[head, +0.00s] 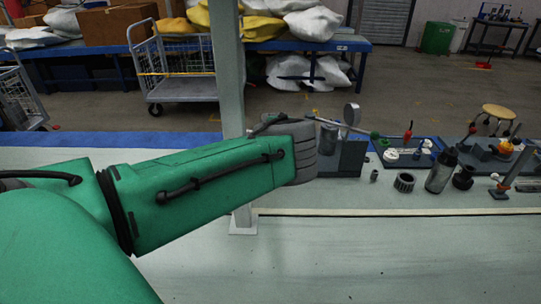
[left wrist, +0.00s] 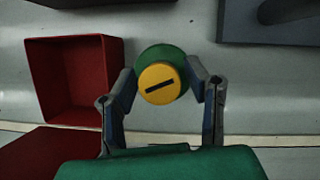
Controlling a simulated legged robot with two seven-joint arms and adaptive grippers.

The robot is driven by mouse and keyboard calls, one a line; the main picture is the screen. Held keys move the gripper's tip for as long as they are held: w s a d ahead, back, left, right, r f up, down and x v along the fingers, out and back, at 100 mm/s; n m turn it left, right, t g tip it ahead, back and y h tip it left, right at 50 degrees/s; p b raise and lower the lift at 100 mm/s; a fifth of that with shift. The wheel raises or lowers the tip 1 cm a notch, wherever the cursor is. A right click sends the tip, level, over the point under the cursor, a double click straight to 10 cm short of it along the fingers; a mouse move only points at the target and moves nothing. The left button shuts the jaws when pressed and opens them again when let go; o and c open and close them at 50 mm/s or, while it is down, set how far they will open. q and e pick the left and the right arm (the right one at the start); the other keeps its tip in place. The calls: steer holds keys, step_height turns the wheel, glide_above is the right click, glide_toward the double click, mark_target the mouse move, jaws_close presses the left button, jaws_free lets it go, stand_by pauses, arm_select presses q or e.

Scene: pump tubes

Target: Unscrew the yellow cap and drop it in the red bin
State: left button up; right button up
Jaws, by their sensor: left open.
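The yellow cap (left wrist: 159,84) has a dark slot across its face and sits on a round green part (left wrist: 162,55) in the left wrist view. My left gripper (left wrist: 164,76) is open, with one finger on each side of the cap and green part. Gaps show between the fingers and the cap. The red bin (left wrist: 45,88) is an open square box left of the gripper, and its visible inside is empty. In the head view my left arm reaches over the bench, and its fingers, the cap and the bin are hidden. My right gripper is in neither view.
A post (head: 229,70) rises from the bench behind my left arm. Blue trays with parts (head: 405,160), a dark cylinder (head: 440,172) and a ribbed ring (head: 404,183) lie to the right. The bench front (head: 380,260) is clear. A red panel (left wrist: 50,155) lies below the bin.

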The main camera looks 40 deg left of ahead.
arm_select(q)
steer(key=shift+m+p, duration=0.45)
steer(key=shift+m, duration=0.05)
steer(key=m+h+p, duration=0.1)
steer(key=m+p, duration=0.1)
steer(key=p, duration=0.1)
steer(key=shift+r+t, duration=0.2)
steer(key=shift+t, duration=0.2)
steer(key=shift+f+m, duration=0.15)
steer(key=shift+m, duration=0.55)
steer(key=shift+f, duration=0.15)
jaws_close()
steer(key=shift+w, duration=0.1)
